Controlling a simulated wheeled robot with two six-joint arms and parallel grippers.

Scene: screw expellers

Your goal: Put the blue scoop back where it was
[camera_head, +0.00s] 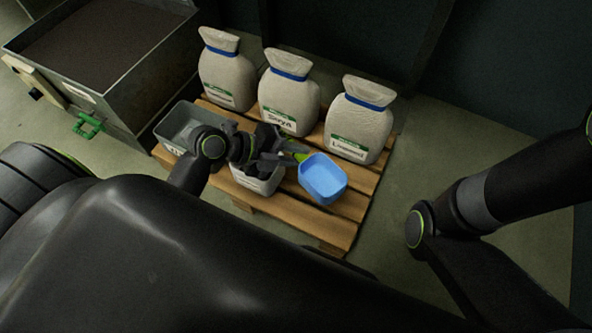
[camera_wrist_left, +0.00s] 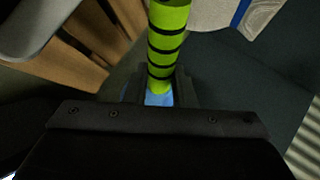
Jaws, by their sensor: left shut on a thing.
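The blue scoop (camera_head: 323,180) shows in the head view over the right part of the wooden pallet (camera_head: 345,205), its bowl opening facing the camera. Whether it touches the pallet I cannot tell. Its green handle with black rings runs up through the left wrist view (camera_wrist_left: 167,45). My left gripper (camera_head: 290,157) is shut on this handle, left of the bowl; its fingers flank the handle in the left wrist view (camera_wrist_left: 160,92). Only a little blue shows between the fingers there. My right arm is at the right of the head view, but its gripper is out of view.
Three tied sacks (camera_head: 228,75) stand along the back of the pallet. A grey bin (camera_head: 180,122) stands at its left, and a labelled container (camera_head: 256,183) lies partly hidden below my left gripper. A large metal hopper (camera_head: 120,95) is at the upper left. Floor right of the pallet is clear.

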